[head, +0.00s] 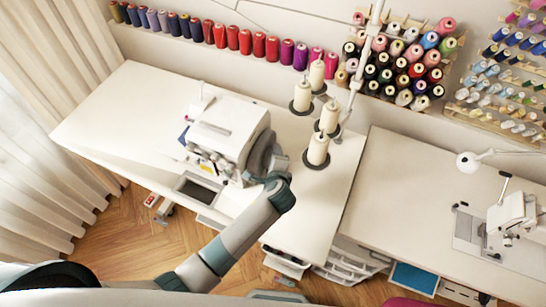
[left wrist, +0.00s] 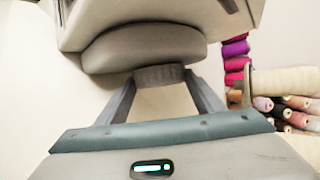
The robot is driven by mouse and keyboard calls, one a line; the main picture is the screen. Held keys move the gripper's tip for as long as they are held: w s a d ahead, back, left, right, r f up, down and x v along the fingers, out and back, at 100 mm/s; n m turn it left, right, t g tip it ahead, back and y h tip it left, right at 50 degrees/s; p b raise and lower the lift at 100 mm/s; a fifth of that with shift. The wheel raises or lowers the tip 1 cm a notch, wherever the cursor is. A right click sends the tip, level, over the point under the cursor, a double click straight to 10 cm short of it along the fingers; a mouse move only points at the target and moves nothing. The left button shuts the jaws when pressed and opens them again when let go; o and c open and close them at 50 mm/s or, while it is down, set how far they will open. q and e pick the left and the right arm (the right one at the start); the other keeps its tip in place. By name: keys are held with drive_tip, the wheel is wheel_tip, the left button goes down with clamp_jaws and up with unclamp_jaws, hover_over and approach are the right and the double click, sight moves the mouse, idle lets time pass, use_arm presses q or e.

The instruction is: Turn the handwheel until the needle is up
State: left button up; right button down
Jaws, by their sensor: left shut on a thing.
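The white overlock sewing machine (head: 228,130) stands on the left white table. Its handwheel is on the machine's right side, beyond a rounded grey cover, and is mostly hidden by my arm in the head view. In the left wrist view the handwheel (left wrist: 160,74) shows as a dark grey ribbed rim between the two fingers. My left gripper (head: 268,178) is at the machine's right side; in the left wrist view (left wrist: 162,88) its fingers are closed on the handwheel's rim from both sides. The needle is too small to make out. My right gripper is not in view.
Cream thread cones (head: 317,149) stand on dark holders on the table just right of the machine. A second table (head: 400,190) with another sewing machine (head: 512,215) is at the right. Spool racks line the wall. The left table's left part is clear.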

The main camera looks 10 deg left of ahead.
use_arm(q)
drive_tip(key=shift+f, duration=0.1)
idle(0.3)
drive_tip(key=o, duration=1)
drive_tip(key=shift+o, duration=0.2)
drive_tip(key=shift+s, duration=0.1)
drive_tip(key=b+v, duration=0.4)
drive_tip(key=v, duration=1.3)
drive_tip(key=shift+r, duration=0.25)
